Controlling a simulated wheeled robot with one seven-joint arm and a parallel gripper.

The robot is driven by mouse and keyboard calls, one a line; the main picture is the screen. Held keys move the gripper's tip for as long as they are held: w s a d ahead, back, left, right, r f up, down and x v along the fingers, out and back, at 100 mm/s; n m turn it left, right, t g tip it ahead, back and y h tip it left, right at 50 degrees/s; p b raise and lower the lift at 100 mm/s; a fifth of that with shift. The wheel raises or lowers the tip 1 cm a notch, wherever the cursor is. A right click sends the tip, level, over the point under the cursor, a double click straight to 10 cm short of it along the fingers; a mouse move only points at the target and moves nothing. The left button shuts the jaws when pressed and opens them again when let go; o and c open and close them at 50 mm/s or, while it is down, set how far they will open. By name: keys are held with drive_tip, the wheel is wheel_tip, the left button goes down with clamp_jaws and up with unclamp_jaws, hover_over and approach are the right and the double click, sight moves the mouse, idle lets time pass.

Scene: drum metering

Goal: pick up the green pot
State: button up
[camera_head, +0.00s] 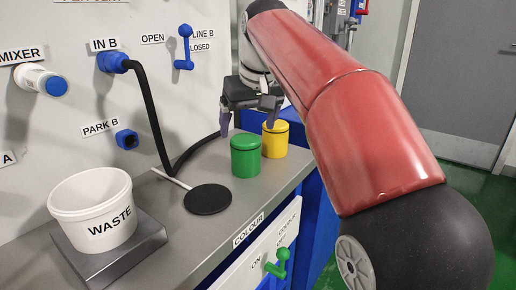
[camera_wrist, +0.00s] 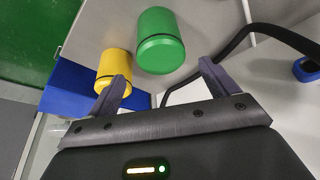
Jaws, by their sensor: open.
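The green pot (camera_head: 245,157) stands upright on the grey counter, with its lid on, just left of the yellow pot (camera_head: 275,139). My gripper (camera_head: 247,118) is open and empty, above and behind the two pots. In the wrist view the green pot (camera_wrist: 160,42) lies beyond the gap between the fingers of my gripper (camera_wrist: 165,88), apart from them. The yellow pot (camera_wrist: 113,68) appears close to the left finger there; I cannot tell whether they touch.
A white WASTE bucket (camera_head: 94,210) stands on a metal plate (camera_head: 152,236) at the left. A black disc (camera_head: 208,199) and a black hose (camera_head: 149,106) are left of the green pot. A green lever (camera_head: 279,262) is on the counter's front.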

sight(246, 139)
drive_tip(key=x, duration=0.2)
drive_tip(key=b+x, duration=0.1)
drive_tip(key=x, duration=0.4)
drive_tip(key=shift+s+a+f+b, duration=0.1)
drive_tip(key=shift+s+f+b, duration=0.15)
drive_tip(key=shift+f+b, duration=0.15)
drive_tip(key=c, duration=1.2)
drive_tip(key=shift+r, duration=0.1)
